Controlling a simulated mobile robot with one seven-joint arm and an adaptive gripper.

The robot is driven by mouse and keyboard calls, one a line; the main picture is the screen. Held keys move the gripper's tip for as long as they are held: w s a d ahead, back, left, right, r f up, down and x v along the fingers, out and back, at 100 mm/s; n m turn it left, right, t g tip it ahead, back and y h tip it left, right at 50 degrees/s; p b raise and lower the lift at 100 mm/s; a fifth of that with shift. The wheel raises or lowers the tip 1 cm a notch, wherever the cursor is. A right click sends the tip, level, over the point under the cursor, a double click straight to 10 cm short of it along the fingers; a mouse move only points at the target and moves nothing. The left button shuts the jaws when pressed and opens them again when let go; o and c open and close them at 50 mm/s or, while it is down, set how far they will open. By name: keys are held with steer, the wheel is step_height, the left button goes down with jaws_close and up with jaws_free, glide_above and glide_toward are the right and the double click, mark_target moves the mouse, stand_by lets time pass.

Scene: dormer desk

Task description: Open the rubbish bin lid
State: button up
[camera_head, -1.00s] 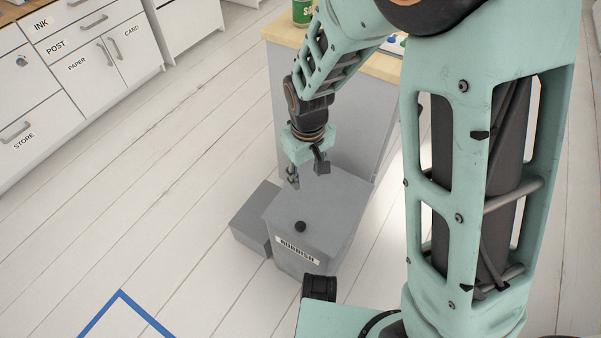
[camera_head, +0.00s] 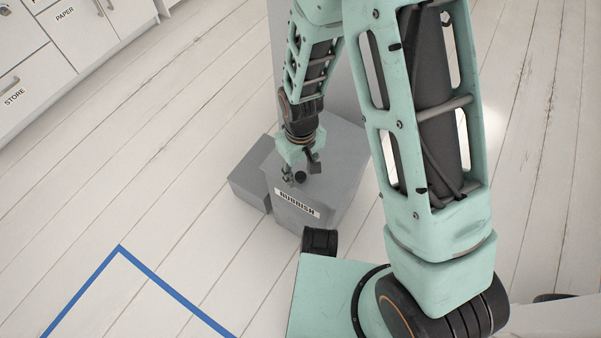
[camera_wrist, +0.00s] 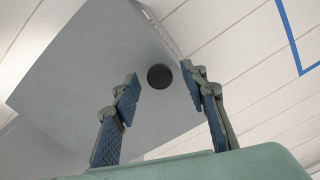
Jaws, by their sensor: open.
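The grey rubbish bin (camera_head: 335,160) stands on the floor with its flat lid down and a "RUBBISH" label (camera_head: 297,203) on its front. A round black knob (camera_head: 300,177) sits on the lid near the front edge. My gripper (camera_head: 300,176) is open and empty, low over the lid at the knob. In the wrist view the knob (camera_wrist: 159,77) shows beyond and between the two fingertips of my gripper (camera_wrist: 160,80), nearer the left one. The lid (camera_wrist: 95,65) fills much of that view. I cannot tell whether a finger touches the knob.
A lower grey box (camera_head: 250,187) stands against the bin's left side. A grey desk side (camera_head: 300,75) rises behind the bin. White cabinets (camera_head: 60,50) stand at the upper left. Blue tape (camera_head: 165,282) marks the floor in front, and the white plank floor at left is clear.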

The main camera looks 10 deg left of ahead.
steer(key=shift+f, duration=0.1)
steer(key=shift+c, duration=0.5)
jaws_close()
